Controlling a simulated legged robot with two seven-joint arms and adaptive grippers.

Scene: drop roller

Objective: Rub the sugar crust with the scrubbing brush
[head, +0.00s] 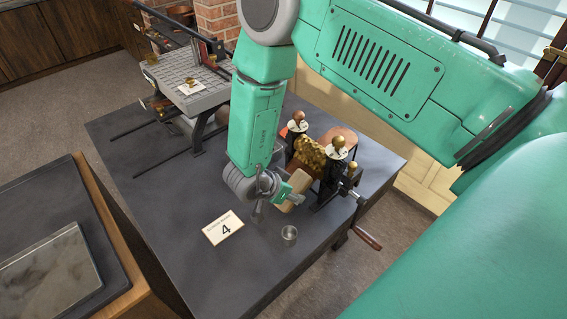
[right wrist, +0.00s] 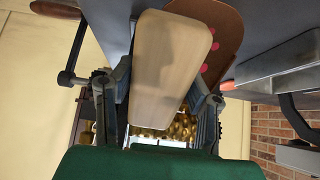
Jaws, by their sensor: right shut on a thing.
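My right gripper (head: 287,195) is shut on the scrubbing brush (head: 294,189), a pale wooden block, just in front of the drop roller. In the right wrist view the brush's wooden back (right wrist: 168,65) lies between the two fingers (right wrist: 160,82); its bristles are hidden. The brass roller (head: 309,153) has a bumpy golden surface and sits between dark side frames. Part of it shows below the brush in the right wrist view (right wrist: 182,127). I cannot make out the sugar crust apart from the roller's surface, nor whether the brush touches it. My left gripper is out of view.
A card marked 4 (head: 223,228) and a small clear glass (head: 289,234) are on the dark table (head: 180,215) near the gripper. The drop roller has a side crank (head: 368,237). Another machine with a grey bed (head: 190,84) stands at the back left.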

